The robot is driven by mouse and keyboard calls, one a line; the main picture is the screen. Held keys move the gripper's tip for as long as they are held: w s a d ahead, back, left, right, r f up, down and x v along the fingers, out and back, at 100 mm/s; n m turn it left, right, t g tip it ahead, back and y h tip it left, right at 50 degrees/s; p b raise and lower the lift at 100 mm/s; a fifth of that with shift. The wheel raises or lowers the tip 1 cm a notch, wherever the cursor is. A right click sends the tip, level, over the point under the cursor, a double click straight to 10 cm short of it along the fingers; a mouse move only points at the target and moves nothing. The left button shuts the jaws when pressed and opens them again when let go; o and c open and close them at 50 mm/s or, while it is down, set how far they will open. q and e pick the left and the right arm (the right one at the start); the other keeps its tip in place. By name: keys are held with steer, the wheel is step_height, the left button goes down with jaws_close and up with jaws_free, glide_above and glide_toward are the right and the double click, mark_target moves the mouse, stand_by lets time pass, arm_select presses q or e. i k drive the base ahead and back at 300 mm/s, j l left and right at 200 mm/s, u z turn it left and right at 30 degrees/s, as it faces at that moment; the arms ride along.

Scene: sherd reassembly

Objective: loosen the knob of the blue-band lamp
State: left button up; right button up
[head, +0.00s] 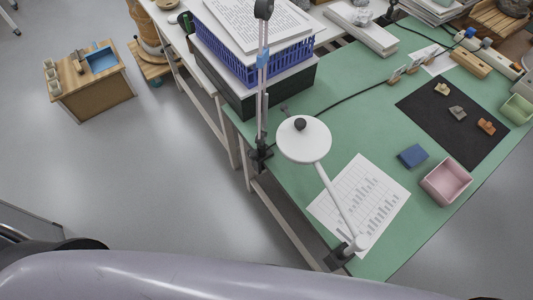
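The blue-band lamp (262,100) stands upright at the left edge of the green table, with a blue band (262,59) partway up its thin double-rod arm. A dark joint (264,8) shows at the top of the frame, and a dark clamp (260,152) sits at its foot on the table edge. Which dark part is its knob I cannot tell. A second lamp has a round white head (304,145) with a black knob and a white arm running to a clamp at the near table edge. Neither gripper is in view.
A blue basket (250,62) with papers on a dark box stands close behind the blue-band lamp. A printed sheet (345,205), pink box (446,182), blue block (413,156) and black mat (455,122) with sherds lie on the green table.

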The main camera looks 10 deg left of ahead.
mark_target(252, 154)
steer(key=z, duration=0.45)
steer(key=j+z, duration=0.15)
steer(key=z, duration=0.7)
steer(key=j+z, duration=0.15)
steer(key=z, duration=0.7)
steer(key=k+j+z, duration=0.2)
steer(key=j+z, duration=0.2)
steer(key=k+j+z, duration=0.2)
steer(key=z, duration=0.25)
steer(key=k+j+z, duration=0.2)
steer(key=z, duration=0.2)
steer(key=k+z, duration=0.4)
steer(key=i+j, duration=0.05)
